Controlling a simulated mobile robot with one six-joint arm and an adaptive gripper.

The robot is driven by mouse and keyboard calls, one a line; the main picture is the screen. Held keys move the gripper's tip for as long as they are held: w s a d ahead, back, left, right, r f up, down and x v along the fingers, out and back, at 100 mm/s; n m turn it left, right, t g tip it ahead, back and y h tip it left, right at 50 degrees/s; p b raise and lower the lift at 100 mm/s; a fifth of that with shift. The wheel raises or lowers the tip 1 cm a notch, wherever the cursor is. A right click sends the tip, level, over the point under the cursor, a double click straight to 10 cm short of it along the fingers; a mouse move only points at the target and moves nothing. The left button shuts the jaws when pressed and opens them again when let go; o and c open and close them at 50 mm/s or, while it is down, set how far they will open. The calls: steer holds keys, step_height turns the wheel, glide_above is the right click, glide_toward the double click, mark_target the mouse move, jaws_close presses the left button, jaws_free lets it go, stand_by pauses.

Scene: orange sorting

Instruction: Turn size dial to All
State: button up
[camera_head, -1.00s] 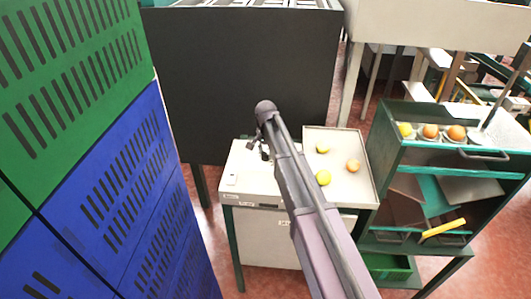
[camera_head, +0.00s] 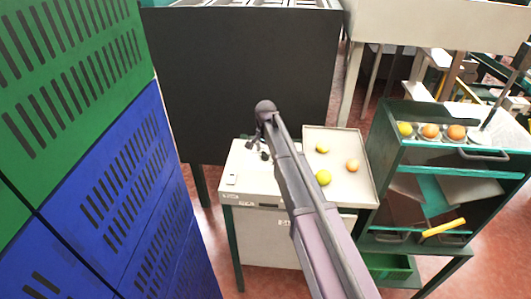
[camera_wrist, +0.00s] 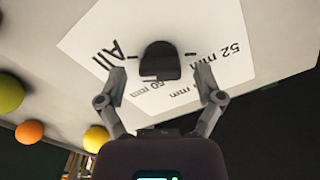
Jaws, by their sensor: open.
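The size dial is a black knob (camera_wrist: 160,62) on a white label plate (camera_wrist: 82,38) in the wrist view. The plate reads "All" on the left, "60 mm" below the knob and "52 mm" on the right, all upside down. The knob's flat edge faces the "60 mm" side; its exact pointer setting is hard to tell. My gripper (camera_wrist: 158,82) is open, with one finger on each side of the knob and gaps between. In the head view my gripper (camera_head: 258,149) is over the pale table (camera_head: 240,180); the dial cannot be made out there.
A tray (camera_head: 365,188) with several yellow and orange fruits lies right of my arm. A dark panel (camera_head: 240,80) stands behind the table. Blue crates (camera_head: 120,200) rise at left, and a green rack (camera_head: 440,170) stands at right.

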steer(key=shift+n, duration=0.4)
